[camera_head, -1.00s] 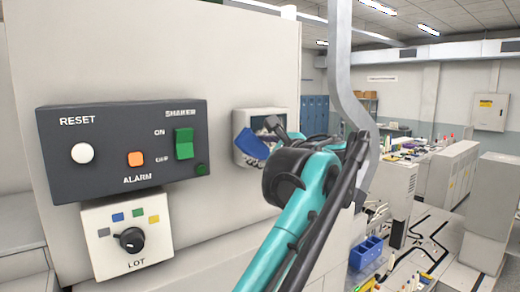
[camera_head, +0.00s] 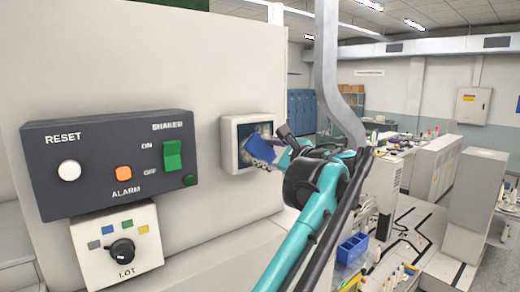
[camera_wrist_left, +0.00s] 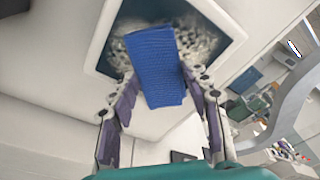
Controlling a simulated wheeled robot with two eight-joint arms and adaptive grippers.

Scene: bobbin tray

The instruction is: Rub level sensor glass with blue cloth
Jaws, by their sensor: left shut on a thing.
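The level sensor is a white box with a dark glass window (camera_head: 244,131) on the machine's pale wall, right of the shaker panel. The glass also shows in the left wrist view (camera_wrist_left: 207,45), with whitish, mottled smears on it. My left gripper (camera_wrist_left: 160,103) is shut on the blue cloth (camera_wrist_left: 157,65), a folded textured pad that also shows in the head view (camera_head: 260,150). The cloth lies in front of the glass and covers its middle in the wrist view. I cannot tell for sure whether it touches the glass. My right gripper is not in view.
The dark shaker panel (camera_head: 108,160) with reset, alarm and on/off controls sits left of the sensor. The LOT knob box (camera_head: 118,250) is below it. A grey curved pipe (camera_head: 330,75) runs down close to my left arm on the right.

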